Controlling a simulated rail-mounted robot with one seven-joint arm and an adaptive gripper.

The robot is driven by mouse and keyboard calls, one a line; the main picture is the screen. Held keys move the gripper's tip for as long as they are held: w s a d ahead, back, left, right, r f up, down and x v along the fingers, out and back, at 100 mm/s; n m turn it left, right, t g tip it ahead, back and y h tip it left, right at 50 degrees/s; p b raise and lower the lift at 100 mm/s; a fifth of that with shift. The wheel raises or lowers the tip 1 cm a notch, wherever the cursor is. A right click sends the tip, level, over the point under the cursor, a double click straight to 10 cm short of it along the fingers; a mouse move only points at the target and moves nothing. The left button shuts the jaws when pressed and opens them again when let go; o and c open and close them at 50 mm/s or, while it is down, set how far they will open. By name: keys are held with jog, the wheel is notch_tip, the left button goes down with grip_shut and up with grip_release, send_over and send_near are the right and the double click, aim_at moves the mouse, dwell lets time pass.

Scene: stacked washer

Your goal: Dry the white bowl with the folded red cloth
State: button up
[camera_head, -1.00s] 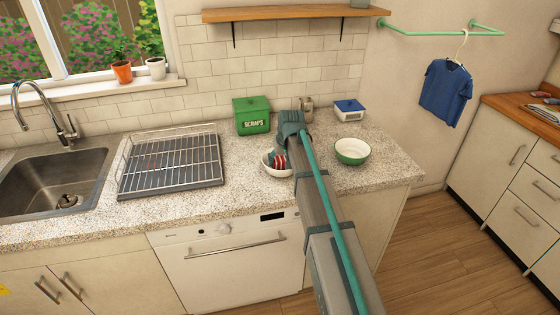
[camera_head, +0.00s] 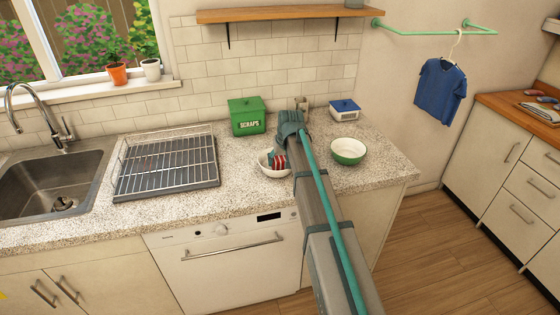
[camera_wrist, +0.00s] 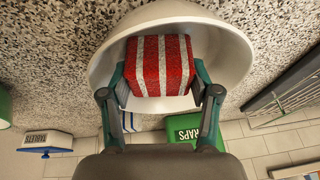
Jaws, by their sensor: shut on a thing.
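The white bowl (camera_head: 265,170) stands on the speckled counter, partly hidden behind my arm in the head view. In the wrist view the bowl (camera_wrist: 235,55) fills the upper middle, its open inside facing my gripper. My gripper (camera_wrist: 160,82) is shut on the folded red cloth (camera_wrist: 151,65), which has white stripes. The cloth is inside the bowl's opening, against or very near its inner surface; exact contact is hard to tell. In the head view the cloth (camera_head: 279,162) shows as a small red patch beside my gripper (camera_head: 274,160).
A green-and-white bowl (camera_head: 348,151) stands right of my arm. A green scraps box (camera_head: 247,117), a metal canister (camera_head: 304,103) and a blue-lidded tablets box (camera_head: 345,109) stand behind. An empty dish rack (camera_head: 165,164) and the sink (camera_head: 52,185) are to the left.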

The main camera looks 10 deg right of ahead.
jog(key=shift+w, duration=0.3)
jog(key=shift+w, duration=0.35)
jog(key=shift+w, duration=0.15)
jog(key=shift+a, duration=0.3)
jog(key=shift+a, duration=0.35)
jog(key=shift+a, duration=0.2)
jog(key=shift+s, duration=0.3)
jog(key=shift+s, duration=0.3)
jog(key=shift+s, duration=0.3)
